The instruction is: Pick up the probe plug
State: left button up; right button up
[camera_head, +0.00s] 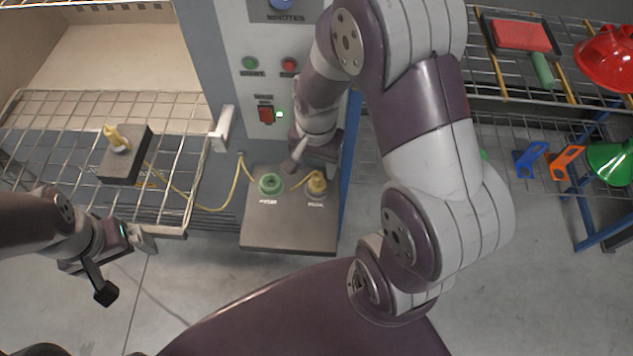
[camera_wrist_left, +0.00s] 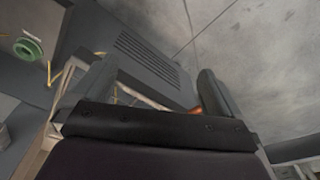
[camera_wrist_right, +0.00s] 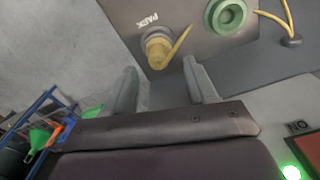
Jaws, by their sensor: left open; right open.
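A yellow plug (camera_head: 317,184) stands in the right-hand socket, marked PARK, on the low grey shelf panel. It also shows in the right wrist view (camera_wrist_right: 158,48), just beyond my fingertips. A green ring socket (camera_head: 271,184) sits to its left and looks empty. My right gripper (camera_head: 293,165) is open and empty, just behind the panel's sockets; in the right wrist view its fingers (camera_wrist_right: 162,82) are spread below the plug, apart from it. My left gripper (camera_head: 145,240) is open and empty at the lower left, in front of the wire rack.
A dark block (camera_head: 124,163) with a yellow-topped piece (camera_head: 117,138) stands on the left wire rack (camera_head: 60,140); a yellow cable (camera_head: 215,209) runs from it towards the cabinet. A shelf (camera_head: 480,110) with tools and funnels stands at the right. The floor in front is clear.

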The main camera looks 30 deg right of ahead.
aim_at(317, 175)
notch_tip(317, 175, down, 5)
jog(key=shift+s+d+r+b, duration=0.1)
jog(key=shift+s+r+b, duration=0.1)
jog(key=shift+b, duration=0.35)
jog(key=shift+w+f, duration=0.15)
jog(key=shift+f, duration=0.1)
jog(key=c, duration=0.4)
grip_shut()
jog(key=shift+r, duration=0.15)
